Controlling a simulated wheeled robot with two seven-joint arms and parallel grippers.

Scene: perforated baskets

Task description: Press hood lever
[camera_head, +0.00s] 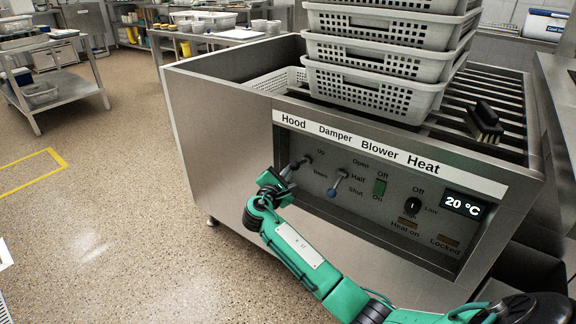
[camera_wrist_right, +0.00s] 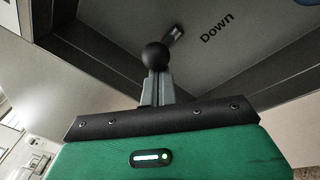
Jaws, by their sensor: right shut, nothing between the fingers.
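The hood lever (camera_head: 306,159) sits under the "Hood" label on the front panel (camera_head: 360,232), beside the "Up" and "Down" marks. In the right wrist view its black ball knob (camera_wrist_right: 155,55) lies at the fingertips, with the "Down" mark to its right. My right gripper (camera_head: 287,172) is shut with nothing between its fingers. It also shows in the right wrist view (camera_wrist_right: 156,88), where the knob overlaps the finger ends. I cannot tell whether they touch. My left gripper is not in view.
The display (camera_head: 463,204) reads 20 °C. Perforated baskets (camera_head: 370,92) are stacked above the panel.

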